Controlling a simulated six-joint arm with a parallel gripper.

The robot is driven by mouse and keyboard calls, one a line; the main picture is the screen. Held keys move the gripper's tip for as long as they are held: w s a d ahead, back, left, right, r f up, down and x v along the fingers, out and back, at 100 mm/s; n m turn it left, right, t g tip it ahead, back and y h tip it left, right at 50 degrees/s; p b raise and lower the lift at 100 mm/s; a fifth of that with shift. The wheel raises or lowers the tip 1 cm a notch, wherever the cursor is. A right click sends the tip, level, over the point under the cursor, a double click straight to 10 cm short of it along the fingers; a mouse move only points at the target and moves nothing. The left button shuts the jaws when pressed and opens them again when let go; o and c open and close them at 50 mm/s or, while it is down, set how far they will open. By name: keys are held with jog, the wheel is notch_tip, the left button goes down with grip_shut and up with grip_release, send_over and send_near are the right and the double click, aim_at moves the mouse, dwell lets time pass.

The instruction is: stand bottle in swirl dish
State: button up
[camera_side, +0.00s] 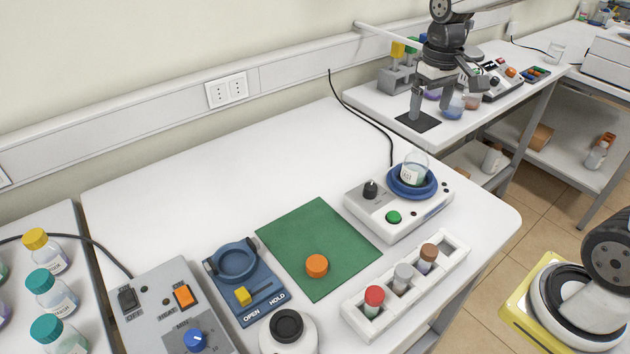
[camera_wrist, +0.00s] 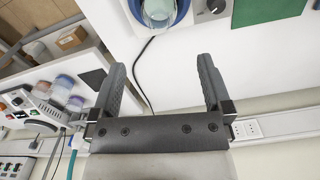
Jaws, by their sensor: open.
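A clear glass bottle (camera_side: 413,168) with a white label stands in the blue swirl dish (camera_side: 402,189) on top of a white device with a black knob and green button. It looks about upright, and I see no cap on it. In the wrist view the bottle (camera_wrist: 158,10) and the blue dish (camera_wrist: 182,12) are cut off by the top edge, beyond my fingertips. My gripper (camera_side: 446,104) is open and empty, apart from the bottle, up and to its right in the side view. Both fingers spread wide in the wrist view (camera_wrist: 162,62).
An orange cap (camera_side: 317,266) lies on a green mat (camera_side: 318,235). A white rack (camera_side: 405,288) with capped vials stands at the front edge. A blue clamp fixture (camera_side: 243,270) and a grey heater box (camera_side: 172,310) are to the left. The table's back left is clear.

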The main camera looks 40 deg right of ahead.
jog(key=s+a+f+n+t, duration=0.1)
jog(key=s+a+f, duration=0.3)
jog(key=f, duration=0.2)
jog(key=s+a+f+t, duration=0.1)
jog(key=s+a+f, duration=0.3)
jog(key=s+f, duration=0.1)
jog(key=shift+s+f+n+t, duration=0.15)
jog(key=shift+f+n+t, duration=0.2)
jog(key=shift+f, duration=0.35)
dwell(0.4)
